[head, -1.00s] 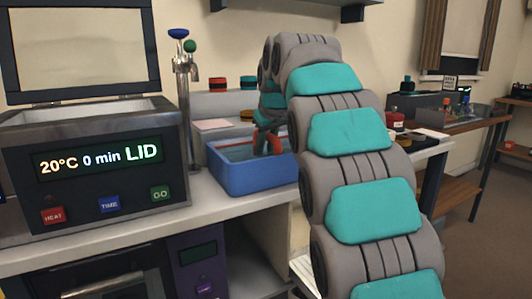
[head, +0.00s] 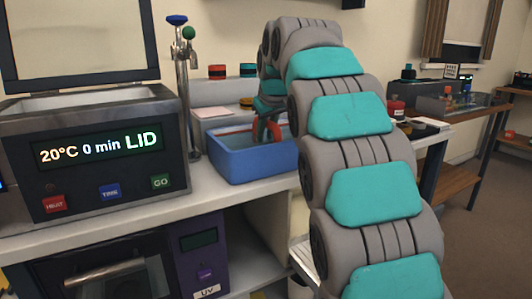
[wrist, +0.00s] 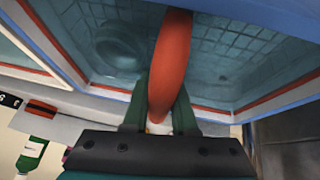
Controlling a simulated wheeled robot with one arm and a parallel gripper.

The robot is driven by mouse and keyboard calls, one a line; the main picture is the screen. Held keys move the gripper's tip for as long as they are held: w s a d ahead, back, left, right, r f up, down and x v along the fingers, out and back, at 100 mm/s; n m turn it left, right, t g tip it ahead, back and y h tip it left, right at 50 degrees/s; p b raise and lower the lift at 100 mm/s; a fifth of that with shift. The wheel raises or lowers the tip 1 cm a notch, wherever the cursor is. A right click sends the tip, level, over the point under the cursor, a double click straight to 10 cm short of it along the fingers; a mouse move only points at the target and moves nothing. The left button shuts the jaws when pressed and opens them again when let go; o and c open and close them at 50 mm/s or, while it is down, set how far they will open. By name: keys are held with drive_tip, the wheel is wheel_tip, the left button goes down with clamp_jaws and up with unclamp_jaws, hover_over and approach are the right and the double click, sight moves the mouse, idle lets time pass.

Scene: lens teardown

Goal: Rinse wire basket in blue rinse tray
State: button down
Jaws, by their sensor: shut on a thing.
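The blue rinse tray (head: 250,165) stands on the bench right of the heated bath and holds bluish water. My gripper (head: 268,110) is over the tray. In the wrist view my gripper (wrist: 160,100) is shut on the thick red handle (wrist: 172,50) of the wire basket. The red handle also shows in the head view (head: 267,126), at the level of the tray's opening. Below it in the wrist view are a grid pattern and red-orange edges, seen through bluish water. The basket's body is hidden in the head view, so its depth in the water is unclear.
A bath unit (head: 95,165) with an open lid and a "20°C 0 min LID" display stands at left. A tall tap (head: 183,85) rises between it and the tray. A purple UV unit (head: 205,250) sits under the bench. Jars stand on a shelf behind.

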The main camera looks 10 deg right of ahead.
idle(0.4)
drive_tip(key=shift+r+p, duration=0.45)
drive_tip(key=shift+r, duration=0.1)
drive_tip(key=shift+f, duration=0.15)
drive_tip(key=shift+f+b, duration=0.35)
drive_tip(key=shift+f, duration=0.1)
drive_tip(key=shift+r, duration=0.15)
drive_tip(key=shift+r+p, duration=0.45)
drive_tip(key=shift+f, duration=0.15)
drive_tip(key=shift+f+b, duration=0.3)
drive_tip(key=shift+f, duration=0.15)
drive_tip(key=shift+r, duration=0.15)
